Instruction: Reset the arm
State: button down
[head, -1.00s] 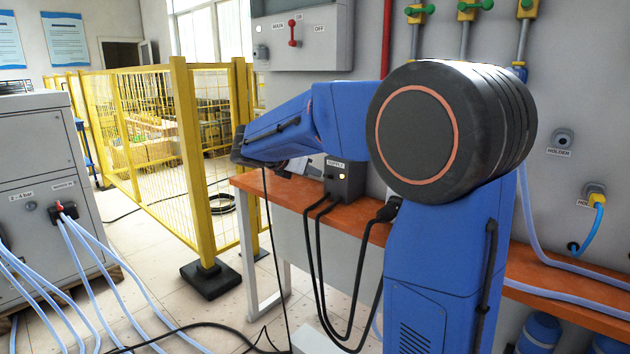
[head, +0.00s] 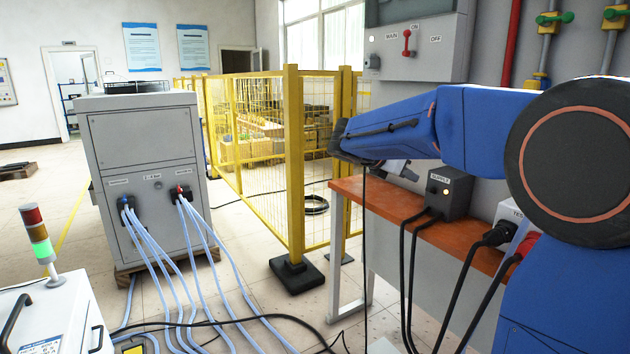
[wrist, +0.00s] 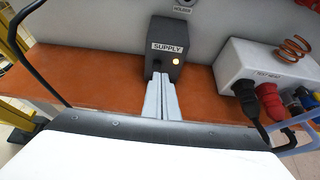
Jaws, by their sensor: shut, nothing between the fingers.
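My arm is blue with a big black joint at the right of the head view, and it reaches left over the orange bench (head: 380,204). My gripper (wrist: 162,80) shows in the wrist view as two light grey fingers pressed together, with nothing between them. The fingers point toward the dark grey supply box (wrist: 172,52), which has a lit yellow lamp. In the head view the supply box (head: 448,193) stands on the bench below my arm. The gripper itself is mostly hidden behind the arm's end there.
A white test box (wrist: 268,72) with a copper coil and red and black plugs stands right of the supply box. Yellow fencing (head: 293,160) stands behind the arm. A grey cabinet (head: 140,150) with pale hoses and a signal tower (head: 38,235) are at left. Cables cross the floor.

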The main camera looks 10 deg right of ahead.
jog(key=s+a+f+m+y, duration=0.4)
jog(key=s+a+f+m, duration=0.1)
jog(key=s, duration=0.7)
jog(key=s+a+f+m+y, duration=0.3)
jog(key=s+f+m, duration=0.5)
jog(key=s, duration=0.5)
jog(key=s+a+f+m+y, duration=0.4)
jog(key=s+a+f+m, duration=0.2)
jog(key=s, duration=0.6)
jog(key=f+m, duration=0.1)
jog(key=m, duration=0.1)
jog(key=shift+s+a+f+m+t+y, duration=0.25)
jog(key=shift+a+m+t+y, duration=0.05)
jog(key=shift+a+m+t, duration=0.1)
